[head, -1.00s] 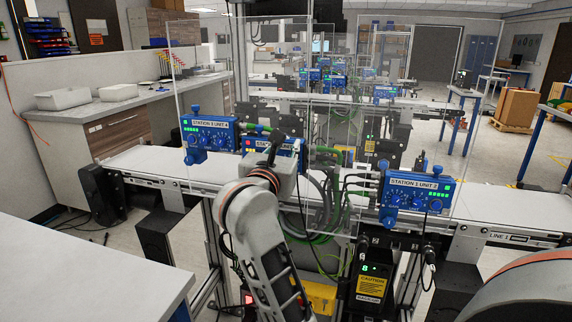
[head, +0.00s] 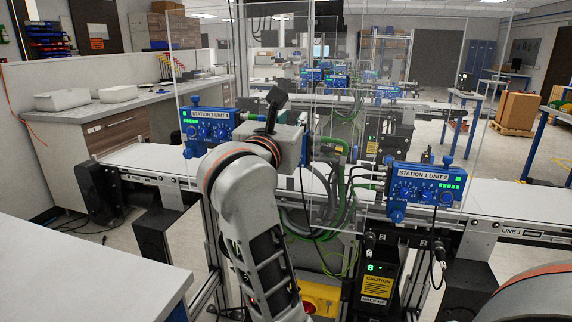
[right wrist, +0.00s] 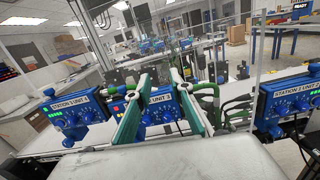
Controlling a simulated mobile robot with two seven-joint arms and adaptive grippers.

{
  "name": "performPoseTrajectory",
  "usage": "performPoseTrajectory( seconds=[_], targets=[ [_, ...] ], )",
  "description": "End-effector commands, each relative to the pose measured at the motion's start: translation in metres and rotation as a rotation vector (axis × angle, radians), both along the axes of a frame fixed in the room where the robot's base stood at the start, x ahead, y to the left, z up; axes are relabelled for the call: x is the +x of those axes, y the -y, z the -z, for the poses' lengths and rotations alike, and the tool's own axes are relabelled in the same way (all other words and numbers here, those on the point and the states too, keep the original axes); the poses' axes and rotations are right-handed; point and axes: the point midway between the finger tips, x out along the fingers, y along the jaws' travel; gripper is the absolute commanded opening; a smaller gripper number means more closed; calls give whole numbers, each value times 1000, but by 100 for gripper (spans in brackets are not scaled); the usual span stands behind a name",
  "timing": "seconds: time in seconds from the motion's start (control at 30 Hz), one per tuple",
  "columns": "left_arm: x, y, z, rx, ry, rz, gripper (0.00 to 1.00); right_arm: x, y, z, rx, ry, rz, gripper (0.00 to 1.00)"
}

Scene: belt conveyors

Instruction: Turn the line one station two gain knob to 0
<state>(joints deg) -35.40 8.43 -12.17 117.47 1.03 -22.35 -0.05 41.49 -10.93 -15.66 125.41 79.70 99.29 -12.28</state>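The panel also shows at the right edge of the right wrist view (right wrist: 285,103). My right gripper (right wrist: 160,76) is open and empty, its two green fingers spread. It is left of UNIT 2, and the middle panel, UNIT 3 (right wrist: 160,112), shows between and behind the fingers. In the head view its fingertips are hidden behind its housing.
Clear upright screens (head: 340,120) and green and black cables (head: 335,180) lie around the middle. A caution-labelled back-up box (head: 378,280) is below UNIT 2. A grey table (head: 80,275) is at lower left.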

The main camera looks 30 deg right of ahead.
Motion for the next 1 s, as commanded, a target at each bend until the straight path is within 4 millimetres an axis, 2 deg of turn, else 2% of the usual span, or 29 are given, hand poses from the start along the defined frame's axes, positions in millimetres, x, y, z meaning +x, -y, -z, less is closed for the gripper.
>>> performPoseTrajectory(
  seconds=[0.03,0.1,0.3,0.4,0.63,1.0],
  targets=[
    [-7,0,29,4,-21,5,40,0,-6,31,-2,-19,5,22],
    [-8,0,42,11,-26,10,40,-6,-14,47,-7,-33,13,22],
    [-14,1,71,22,-49,22,40,-15,-33,92,-2,-73,11,22],
    [-15,1,77,27,-57,25,40,-17,-39,105,1,-84,5,22],
    [-13,1,76,30,-51,28,40,-18,-39,106,2,-81,1,22],
    [-15,3,81,24,-57,31,40,16,2,106,0,-81,4,22]
  ],
)
